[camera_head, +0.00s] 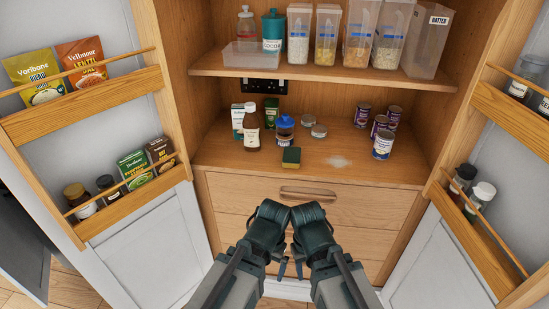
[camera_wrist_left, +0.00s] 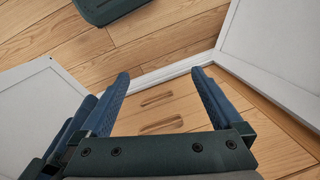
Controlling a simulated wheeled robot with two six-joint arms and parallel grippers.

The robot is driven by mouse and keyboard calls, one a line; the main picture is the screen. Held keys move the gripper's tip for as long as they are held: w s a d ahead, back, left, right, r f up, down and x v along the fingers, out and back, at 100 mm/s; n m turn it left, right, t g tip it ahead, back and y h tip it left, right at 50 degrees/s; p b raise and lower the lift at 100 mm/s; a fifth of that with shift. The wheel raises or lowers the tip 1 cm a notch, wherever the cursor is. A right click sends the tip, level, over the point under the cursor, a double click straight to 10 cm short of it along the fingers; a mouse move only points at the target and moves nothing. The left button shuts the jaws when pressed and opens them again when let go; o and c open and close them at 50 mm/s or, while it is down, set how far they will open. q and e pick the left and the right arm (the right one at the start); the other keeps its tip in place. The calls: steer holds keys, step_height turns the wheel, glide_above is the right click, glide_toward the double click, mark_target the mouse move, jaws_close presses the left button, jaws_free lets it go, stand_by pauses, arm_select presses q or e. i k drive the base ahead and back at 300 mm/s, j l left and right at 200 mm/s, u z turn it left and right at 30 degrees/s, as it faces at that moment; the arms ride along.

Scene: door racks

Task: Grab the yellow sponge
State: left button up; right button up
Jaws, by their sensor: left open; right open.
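The yellow sponge (camera_head: 291,157) has a dark green top face and a thin yellow lower side. It lies near the front edge of the cupboard's lower shelf, just in front of a jar with a blue lid. My left gripper (camera_head: 281,270) and right gripper (camera_head: 299,270) hang side by side in front of the drawers, below and short of the shelf. In the left wrist view the left gripper (camera_wrist_left: 161,85) is open with nothing between its blue fingers. The right gripper's fingers are small in the head view. The sponge is not in the left wrist view.
The lower shelf (camera_head: 230,160) also holds cartons, a brown bottle, the blue-lidded jar (camera_head: 285,128) and several cans (camera_head: 383,145). A white powdery patch (camera_head: 338,161) lies right of the sponge. Open doors with racks (camera_head: 80,115) flank both sides.

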mark_target(291, 156)
steer(key=i+j, duration=0.1)
steer(key=j, duration=0.5)
steer(key=i+j, duration=0.1)
steer(key=j, duration=0.5)
steer(key=j+z, duration=0.45)
steer(key=l+z, duration=0.1)
steer(key=z, duration=1.2)
